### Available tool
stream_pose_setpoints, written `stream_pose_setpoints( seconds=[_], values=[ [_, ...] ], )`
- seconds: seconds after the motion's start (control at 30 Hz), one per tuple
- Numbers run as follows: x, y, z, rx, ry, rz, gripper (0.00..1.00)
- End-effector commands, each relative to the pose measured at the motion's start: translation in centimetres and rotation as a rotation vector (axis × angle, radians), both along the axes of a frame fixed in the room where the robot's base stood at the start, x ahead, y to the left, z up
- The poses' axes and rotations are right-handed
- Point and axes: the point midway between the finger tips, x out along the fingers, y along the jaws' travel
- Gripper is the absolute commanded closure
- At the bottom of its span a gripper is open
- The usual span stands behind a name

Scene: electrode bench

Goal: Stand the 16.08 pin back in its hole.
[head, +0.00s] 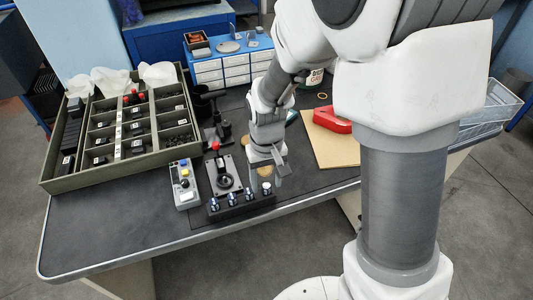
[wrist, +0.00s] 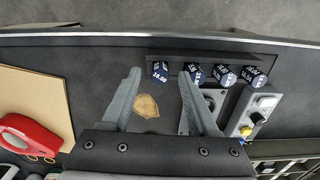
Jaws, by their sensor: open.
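The 16.08 pin (wrist: 160,72) is a dark blue piece with a white-lettered label, at the left end of the row in the wrist view. It is at the black pin block (wrist: 240,60); I cannot tell whether it is seated in a hole. Several similar labelled pins (wrist: 224,75) stand along the block to its right. In the head view the block (head: 240,208) lies at the table's front edge. My gripper (wrist: 158,78) is open and empty, fingers spread above the table on the near side of the block. In the head view my gripper (head: 278,176) hangs behind the block's right end.
A tan patch (wrist: 146,105) shows between my fingers. A joystick plate (head: 224,175) and a grey button box (head: 185,184) stand left of my gripper. A green compartment tray (head: 47,178) fills the left. A red case (head: 332,120) lies on a tan board (head: 325,150) at right.

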Motion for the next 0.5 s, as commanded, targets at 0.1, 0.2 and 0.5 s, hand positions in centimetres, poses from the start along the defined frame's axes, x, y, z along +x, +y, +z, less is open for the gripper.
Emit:
stream_pose_setpoints(
  seconds=[0.1,0.2,0.5],
  values=[
    [0.1,0.0,2.9,0.002,-0.007,0.0,0.39],
    [0.1,0.0,5.5,0.002,-0.007,0.001,0.39],
    [0.1,0.0,12.5,0.001,-0.006,-0.001,0.39]
  ],
)
